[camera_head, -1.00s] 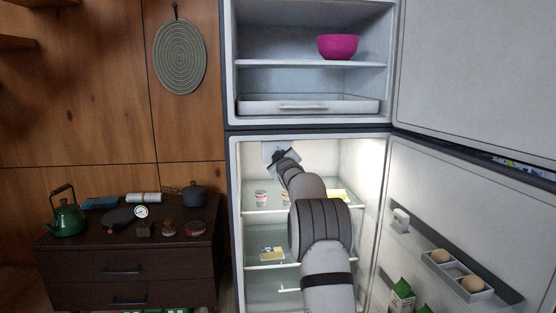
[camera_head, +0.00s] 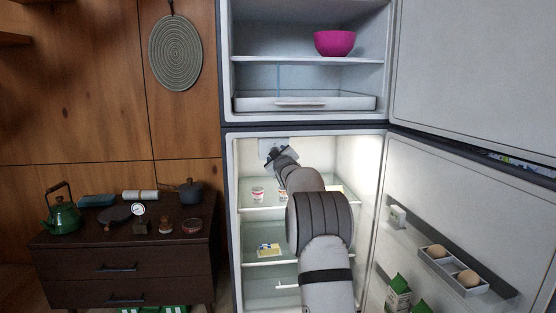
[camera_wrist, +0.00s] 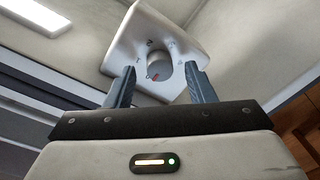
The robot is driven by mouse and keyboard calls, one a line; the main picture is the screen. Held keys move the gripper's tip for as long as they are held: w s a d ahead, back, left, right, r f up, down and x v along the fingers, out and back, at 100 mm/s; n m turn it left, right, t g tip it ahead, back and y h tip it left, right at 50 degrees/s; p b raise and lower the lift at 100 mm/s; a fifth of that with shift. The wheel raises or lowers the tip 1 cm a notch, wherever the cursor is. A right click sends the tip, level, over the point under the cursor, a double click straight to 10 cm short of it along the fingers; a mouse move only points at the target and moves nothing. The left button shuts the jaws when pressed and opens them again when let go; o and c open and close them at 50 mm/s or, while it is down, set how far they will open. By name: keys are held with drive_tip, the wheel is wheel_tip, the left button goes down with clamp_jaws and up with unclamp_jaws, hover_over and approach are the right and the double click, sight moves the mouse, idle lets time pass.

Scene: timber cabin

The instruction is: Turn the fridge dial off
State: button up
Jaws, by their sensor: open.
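The fridge dial (camera_wrist: 158,70) is a round grey knob with a small red mark near its lower edge. It sits on a white control plate (camera_wrist: 128,47) with printed marks on the fridge's inner wall. My gripper (camera_wrist: 163,80) is open, its two fingers on either side of the dial in the wrist view; I cannot tell whether they touch it. In the head view my arm reaches into the lit lower compartment of the fridge (camera_head: 228,215), and the plate (camera_head: 266,146) shows at its upper left. My wrist hides the dial there.
Glass shelves (camera_head: 262,206) with small food packs lie below my arm. The open lower door (camera_head: 480,210) stands to the right, with eggs and cartons. A pink bowl (camera_head: 334,43) sits in the upper compartment. A dark dresser (camera_head: 120,270) with a green kettle (camera_head: 62,216) stands left.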

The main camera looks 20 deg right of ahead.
drive_tip(key=v, duration=0.6)
drive_tip(key=shift+s, duration=0.2)
drive_tip(key=shift+a+r, duration=0.1)
drive_tip(key=shift+a, duration=0.05)
drive_tip(key=s+a+r+m+g+y+p, duration=0.1)
drive_tip(key=s+a+r+m+g+p, duration=0.15)
drive_tip(key=s+a+r+p, duration=0.45)
drive_tip(key=s+a+r+m+g+p, duration=0.1)
drive_tip(key=s+a+r+g+p, duration=0.35)
drive_tip(key=s+p, duration=0.5)
drive_tip(key=s+a+r+g+y+p, duration=0.1)
drive_tip(key=s+a+p, duration=0.3)
drive_tip(key=s, duration=0.7)
drive_tip(key=s+a+r+m+g+y+p, duration=0.1)
drive_tip(key=s+a+g+p, duration=0.3)
drive_tip(key=s+p, duration=0.3)
drive_tip(key=s+a+r+g+y+p, duration=0.1)
drive_tip(key=s+a+g+p, duration=0.2)
drive_tip(key=s, duration=1.3)
drive_tip(key=shift+s+a+m+p, duration=0.15)
drive_tip(key=shift+a+m+p, duration=0.2)
drive_tip(key=shift+a+p, duration=0.8)
drive_tip(key=shift+d+f, duration=0.1)
drive_tip(key=shift+d, duration=0.05)
drive_tip(key=shift+c, duration=0.4)
